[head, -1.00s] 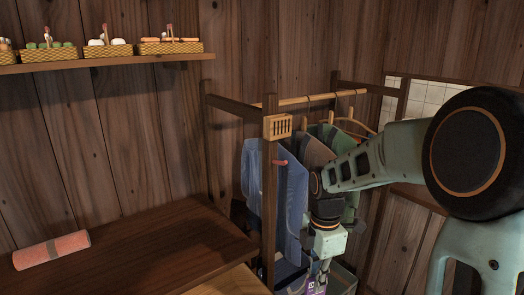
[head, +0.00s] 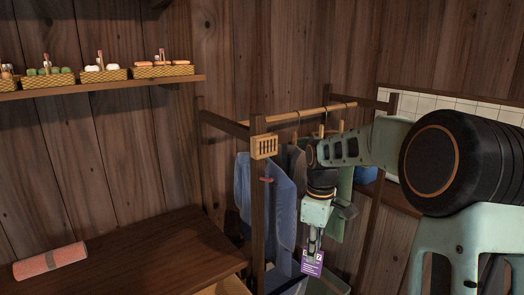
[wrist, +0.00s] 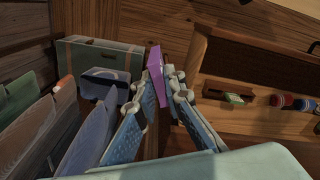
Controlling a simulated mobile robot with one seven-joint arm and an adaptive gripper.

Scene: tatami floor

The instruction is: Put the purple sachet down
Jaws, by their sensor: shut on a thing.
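The purple sachet (head: 312,263) hangs from my gripper (head: 315,243), low in front of the clothes rack in the head view. It has a pale patch on its face. In the wrist view the sachet (wrist: 155,75) shows edge-on between the two fingertips of my gripper (wrist: 158,82), which is shut on it. It is held in the air, apart from the surfaces around it.
Hanging garments (head: 270,200) fill the wooden rack (head: 257,220) beside my gripper. A green-grey box (wrist: 90,58) lies below at left in the wrist view. An open wooden drawer (wrist: 225,65) holds small items at right. A rolled pink cloth (head: 50,261) lies on the dark bench (head: 150,255).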

